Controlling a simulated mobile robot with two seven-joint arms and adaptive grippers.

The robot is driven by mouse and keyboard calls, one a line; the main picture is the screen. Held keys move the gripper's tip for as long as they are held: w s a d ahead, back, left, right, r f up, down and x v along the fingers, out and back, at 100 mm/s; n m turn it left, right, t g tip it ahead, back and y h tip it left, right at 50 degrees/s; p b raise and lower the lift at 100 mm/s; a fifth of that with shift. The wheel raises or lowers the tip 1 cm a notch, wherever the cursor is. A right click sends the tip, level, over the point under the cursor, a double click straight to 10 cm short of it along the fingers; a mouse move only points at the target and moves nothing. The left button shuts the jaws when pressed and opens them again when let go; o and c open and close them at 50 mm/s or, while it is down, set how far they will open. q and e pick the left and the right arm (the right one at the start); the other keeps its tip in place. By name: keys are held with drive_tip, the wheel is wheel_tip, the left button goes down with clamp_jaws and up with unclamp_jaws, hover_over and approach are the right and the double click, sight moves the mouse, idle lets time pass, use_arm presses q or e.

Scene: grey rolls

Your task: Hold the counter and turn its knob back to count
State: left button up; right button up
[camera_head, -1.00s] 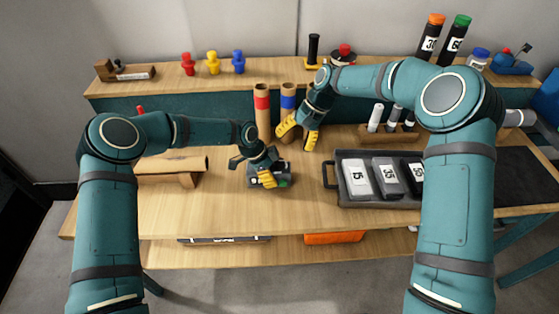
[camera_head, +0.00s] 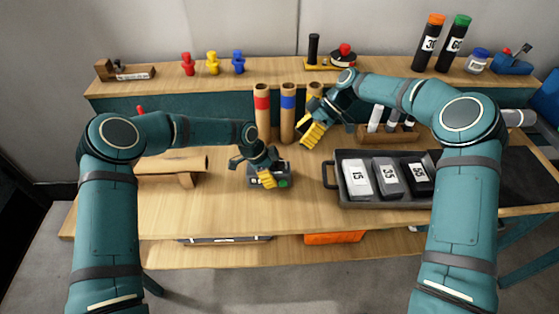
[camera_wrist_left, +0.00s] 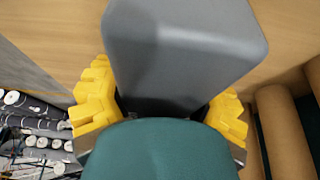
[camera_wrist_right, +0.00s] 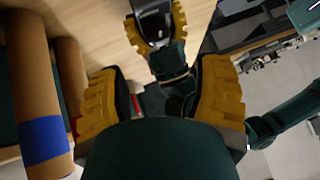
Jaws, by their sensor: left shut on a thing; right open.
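The counter (camera_head: 282,181) is a small dark grey box with a green spot on its front, on the table in the head view. My left gripper (camera_head: 266,180) is shut on it; in the left wrist view the yellow fingers press both sides of the grey counter body (camera_wrist_left: 185,45). The counter also shows in the right wrist view (camera_wrist_right: 153,20), between the left fingers. I cannot make out its knob. My right gripper (camera_head: 308,134) is open and empty, above the table behind and right of the counter. Its spread fingers show in the right wrist view (camera_wrist_right: 160,105).
Cardboard rolls with red and blue bands (camera_head: 262,112) stand behind the counter, close to my right gripper. A dark tray (camera_head: 333,190) with numbered blocks lies to the right. A roll on a wooden stand (camera_head: 175,165) lies left. The front table middle is clear.

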sight(280, 161)
drive_tip(key=a+f+n, duration=0.1)
drive_tip(key=a+f, duration=0.1)
drive_tip(key=s+a+f+n, duration=0.1)
drive_tip(key=a+f, duration=0.1)
drive_tip(key=f, duration=0.1)
drive_tip(key=s+a+f+n, duration=0.1)
drive_tip(key=a+f+n, duration=0.1)
drive_tip(key=a+f, duration=0.1)
drive_tip(key=shift+a+f+y, duration=0.1)
drive_tip(key=shift+f+y, duration=0.05)
drive_tip(key=shift+y, duration=0.15)
idle(0.3)
clamp_jaws()
